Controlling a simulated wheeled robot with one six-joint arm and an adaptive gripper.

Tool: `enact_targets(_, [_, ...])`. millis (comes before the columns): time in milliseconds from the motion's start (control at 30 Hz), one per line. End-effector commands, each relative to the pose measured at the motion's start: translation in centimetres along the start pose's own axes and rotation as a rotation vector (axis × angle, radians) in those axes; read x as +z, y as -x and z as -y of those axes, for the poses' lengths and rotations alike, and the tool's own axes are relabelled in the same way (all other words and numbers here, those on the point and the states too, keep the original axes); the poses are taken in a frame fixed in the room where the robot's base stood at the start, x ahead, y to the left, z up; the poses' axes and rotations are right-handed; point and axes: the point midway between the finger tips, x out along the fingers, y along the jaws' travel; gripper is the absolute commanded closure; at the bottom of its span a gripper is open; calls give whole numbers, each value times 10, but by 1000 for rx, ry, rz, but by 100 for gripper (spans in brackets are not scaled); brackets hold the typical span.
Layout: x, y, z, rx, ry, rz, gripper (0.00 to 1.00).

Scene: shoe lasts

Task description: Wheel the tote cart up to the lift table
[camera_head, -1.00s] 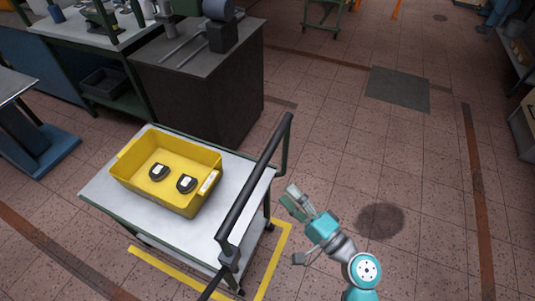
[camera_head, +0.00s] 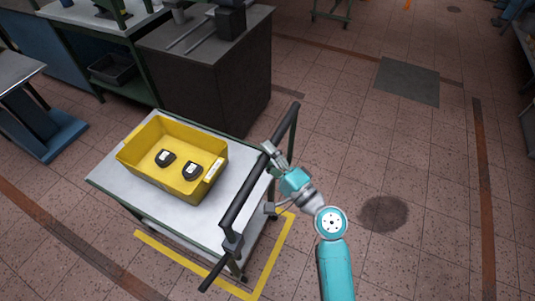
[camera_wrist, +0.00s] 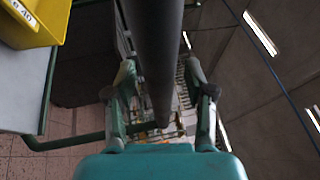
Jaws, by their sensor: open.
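The tote cart (camera_head: 108,181) has a pale top, a green frame and a dark push handle (camera_head: 245,190) along its right side. A yellow tote (camera_head: 140,172) with two dark objects stands on it. My gripper (camera_head: 271,152) is at the far half of the handle. In the wrist view the open fingers (camera_wrist: 158,78) stand on either side of the dark handle bar (camera_wrist: 158,40), with gaps visible, not closed on it. What looks like the lift table (camera_head: 50,132), with a blue base and grey top, is at the left edge, partly cut off.
A dark cabinet (camera_head: 205,85) stands just behind the cart. A green-framed bench (camera_head: 110,22) with a dark bin (camera_head: 112,70) is at back left. Yellow floor tape (camera_head: 180,259) runs around the cart's near side. Floor to the right is open, with a grey plate (camera_head: 408,80).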

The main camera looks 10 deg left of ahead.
Motion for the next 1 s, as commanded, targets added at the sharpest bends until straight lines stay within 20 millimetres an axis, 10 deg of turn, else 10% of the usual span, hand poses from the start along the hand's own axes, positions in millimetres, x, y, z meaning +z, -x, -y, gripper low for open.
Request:
enact_targets(200, [0, 0, 0, 0, 0, 0, 49])
enact_targets(400, [0, 0, 0, 0, -1, 0, 99])
enact_targets(1000, [16, -36, -8, 1, -1, 5, 100])
